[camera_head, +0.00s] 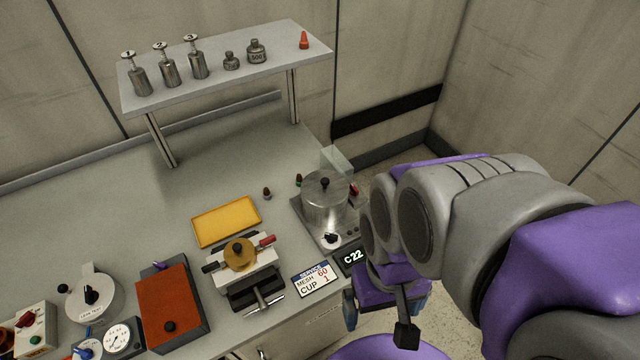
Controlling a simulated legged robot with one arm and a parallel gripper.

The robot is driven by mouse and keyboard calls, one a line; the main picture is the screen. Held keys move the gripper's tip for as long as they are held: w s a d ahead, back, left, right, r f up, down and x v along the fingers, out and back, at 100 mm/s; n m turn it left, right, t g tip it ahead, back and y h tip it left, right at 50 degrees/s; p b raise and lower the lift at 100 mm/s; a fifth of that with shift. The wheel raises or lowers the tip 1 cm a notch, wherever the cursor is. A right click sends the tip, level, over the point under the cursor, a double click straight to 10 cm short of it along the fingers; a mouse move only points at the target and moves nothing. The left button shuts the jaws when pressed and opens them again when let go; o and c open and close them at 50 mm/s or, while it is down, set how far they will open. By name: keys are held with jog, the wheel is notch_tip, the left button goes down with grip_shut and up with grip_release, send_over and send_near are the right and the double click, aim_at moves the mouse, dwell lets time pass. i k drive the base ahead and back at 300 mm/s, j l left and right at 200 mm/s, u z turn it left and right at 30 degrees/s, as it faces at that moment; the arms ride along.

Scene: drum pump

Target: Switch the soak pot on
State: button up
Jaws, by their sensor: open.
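The soak pot appears to be the lidded metal pot (325,203) on a square grey base at the right end of the bench. Its lid has a black knob. A dark knob (331,238) with a white mark sits on the front of the base; its exact setting is too small to read. A small red part (354,189) shows at the pot's right side, partly hidden by my arm. A black display (352,257) reading "C22" is in front of the base. My gripper (382,309) is open, low and to the right of the display, apart from the pot.
A service card (315,279) reads mesh 60, cup 1. To the left are a clamp device (243,275), a yellow tray (226,221) and a red-topped box (169,308). A shelf (225,67) holds several numbered canisters. A clear panel (335,160) stands behind the pot.

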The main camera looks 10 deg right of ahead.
aim_at(331, 238)
jog(key=k+j+z, duration=0.1)
jog(key=j+z, duration=0.35)
jog(key=k+j+z, duration=0.15)
jog(key=z, duration=0.3)
jog(key=j, duration=0.1)
